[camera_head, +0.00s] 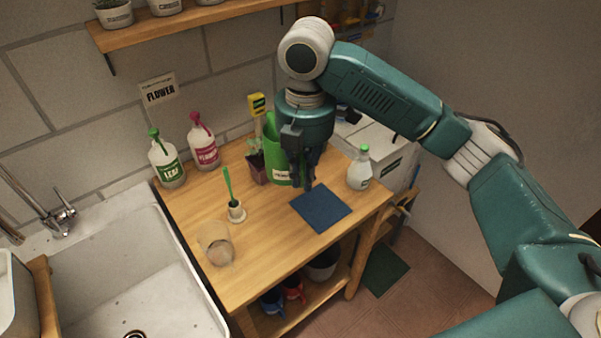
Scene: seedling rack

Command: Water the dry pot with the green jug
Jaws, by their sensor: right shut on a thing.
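The green jug (272,138) stands upright toward the back of the wooden table, partly hidden by my right gripper. My right gripper (302,180) points down at the jug's right side and is shut on it, though the fingers' contact is hard to see. A small dark purple pot (258,172) with a seedling is just left of the jug, with a yellow tag (257,104) on a stick above it. I cannot tell how dry its soil is. My left gripper is not in view.
LEAF (167,160) and pink-labelled (204,145) bottles stand back left. A green-handled tool in a holder (237,212) and a clear cup (215,243) stand near the sink (110,265).

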